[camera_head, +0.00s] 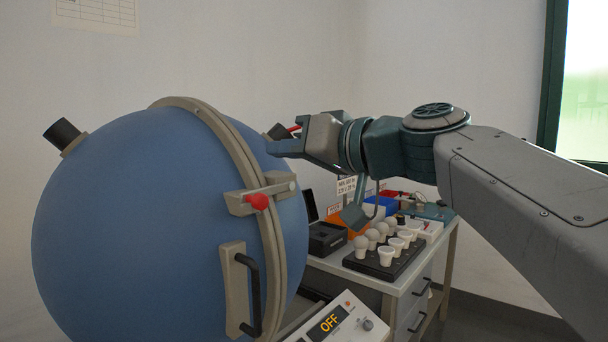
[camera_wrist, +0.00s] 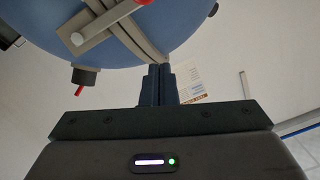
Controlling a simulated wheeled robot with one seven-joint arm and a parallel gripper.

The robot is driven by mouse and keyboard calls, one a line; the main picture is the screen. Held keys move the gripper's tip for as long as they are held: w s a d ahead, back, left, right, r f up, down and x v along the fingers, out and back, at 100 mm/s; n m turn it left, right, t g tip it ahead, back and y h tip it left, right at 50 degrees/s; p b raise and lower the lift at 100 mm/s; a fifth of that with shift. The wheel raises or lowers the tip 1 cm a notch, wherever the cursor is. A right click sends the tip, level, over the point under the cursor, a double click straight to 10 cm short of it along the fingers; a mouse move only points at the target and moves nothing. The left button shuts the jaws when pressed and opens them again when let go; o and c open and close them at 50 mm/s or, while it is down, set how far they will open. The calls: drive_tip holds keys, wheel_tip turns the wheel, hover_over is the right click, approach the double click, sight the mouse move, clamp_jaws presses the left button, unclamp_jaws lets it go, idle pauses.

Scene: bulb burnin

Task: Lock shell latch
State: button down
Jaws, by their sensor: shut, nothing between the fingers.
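The blue sphere shell (camera_head: 140,230) fills the left of the head view, with a beige rim band (camera_head: 245,160) around its seam. A black handle (camera_head: 252,290) sits below the latch.
Behind, a workbench (camera_head: 412,290) holds a black tray (camera_head: 405,262) with several white bulbs, plus orange and blue bins (camera_head: 382,206). A dark port (camera_wrist: 84,76) with a red tip projects from the shell.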

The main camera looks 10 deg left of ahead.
wheel_tip(320, 180, down, 6)
drive_tip(key=s+a+n+b, duration=0.1)
drive_tip(key=n+b, duration=0.5)
drive_tip(key=b, duration=0.6)
drive_tip(key=shift+s+a+r+t+h, duration=0.2)
drive_tip(key=shift+s+r+t+h, duration=0.1)
drive_tip(key=shift+s, duration=0.45)
drive_tip(key=shift+b, duration=0.3)
drive_tip(key=s+d+r+p, duration=0.3)
drive_tip(key=s+d, duration=0.3)
drive_tip(key=d, duration=0.3)
drive_tip(key=shift+r, duration=0.9)
